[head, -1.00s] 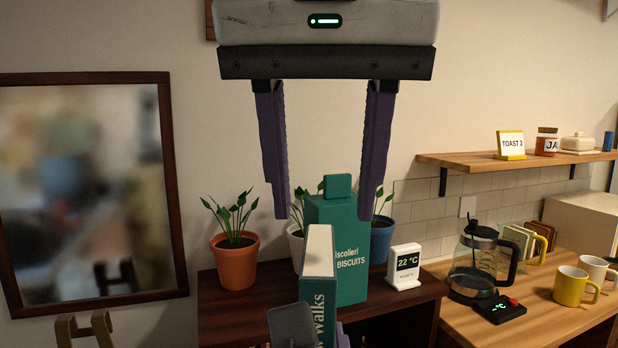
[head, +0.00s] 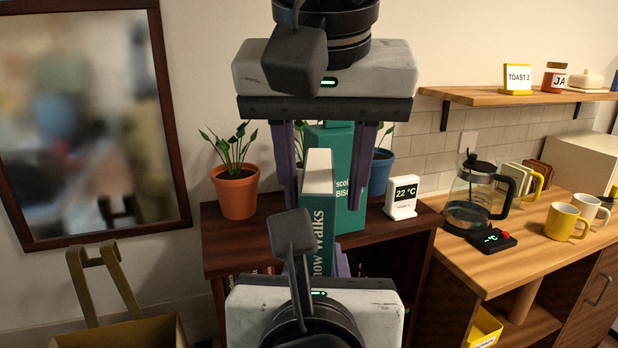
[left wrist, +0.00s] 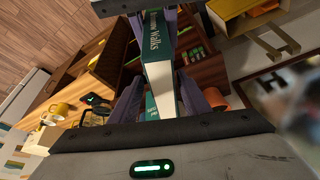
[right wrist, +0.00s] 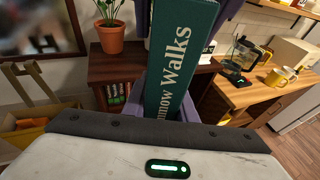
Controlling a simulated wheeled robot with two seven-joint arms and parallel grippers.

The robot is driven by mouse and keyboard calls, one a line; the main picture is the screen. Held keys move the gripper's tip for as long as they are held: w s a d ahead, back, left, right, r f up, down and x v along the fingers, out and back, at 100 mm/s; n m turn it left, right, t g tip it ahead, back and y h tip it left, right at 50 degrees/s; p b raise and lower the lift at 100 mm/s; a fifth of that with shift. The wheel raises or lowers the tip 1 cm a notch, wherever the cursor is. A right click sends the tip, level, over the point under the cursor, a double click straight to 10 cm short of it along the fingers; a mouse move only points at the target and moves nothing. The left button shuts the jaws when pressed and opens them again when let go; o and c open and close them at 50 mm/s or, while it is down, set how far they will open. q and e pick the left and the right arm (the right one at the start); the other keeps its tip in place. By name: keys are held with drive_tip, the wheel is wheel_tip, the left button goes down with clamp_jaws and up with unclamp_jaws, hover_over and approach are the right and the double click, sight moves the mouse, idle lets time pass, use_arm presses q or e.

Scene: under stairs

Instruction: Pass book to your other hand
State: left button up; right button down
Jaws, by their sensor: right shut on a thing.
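A teal book (head: 319,225) with "...now Walks" on its spine stands upright, its pale top end up. My right gripper (head: 318,268) comes from below and is shut on its lower part; the book fills the right wrist view (right wrist: 176,60) between the purple fingers. My left gripper (head: 326,206) points down from above and is open. Its two fingers stand on either side of the book's upper end, with gaps. In the left wrist view the book (left wrist: 157,55) lies between the spread fingers, with the right gripper beyond.
A teal biscuit box (head: 352,195) stands close behind the book on a dark cabinet (head: 228,232). Potted plants (head: 237,192) and a temperature display (head: 402,197) flank it. A wooden counter with a coffee pot (head: 474,195) and mugs is at right.

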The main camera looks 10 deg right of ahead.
use_arm(q)
clamp_jaws()
use_arm(e)
drive_tip(key=c, duration=1.4)
unclamp_jaws()
drive_tip(key=shift+o, duration=0.2)
